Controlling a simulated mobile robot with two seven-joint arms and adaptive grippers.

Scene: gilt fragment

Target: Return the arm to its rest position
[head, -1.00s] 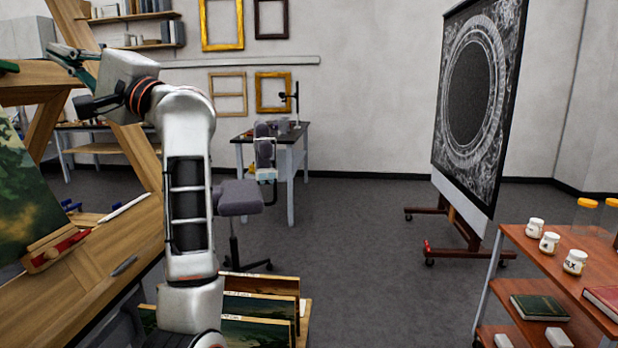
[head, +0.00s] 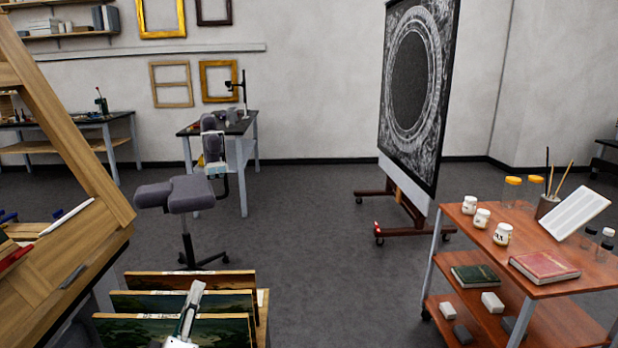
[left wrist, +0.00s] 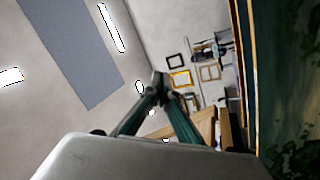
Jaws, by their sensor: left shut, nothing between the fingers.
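My left gripper (head: 195,289) shows at the bottom of the head view, in front of the upright framed paintings in a low rack (head: 185,302). Only its end part shows there; the rest of the arm is below the picture. In the left wrist view its two green fingers (left wrist: 160,86) meet at the tips with nothing between them. The wrist camera looks up past them toward the ceiling and the wall with frames. A dark green painted surface (left wrist: 290,80) fills the right edge of that view. My right gripper is not in view.
A wooden easel or bench (head: 75,245) stands close at the left. A grey stool (head: 185,195) stands behind the rack. A red-brown cart (head: 480,232) with jars and books is at the right, a dark panel on a wheeled stand (head: 425,85) behind it. The middle floor is clear.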

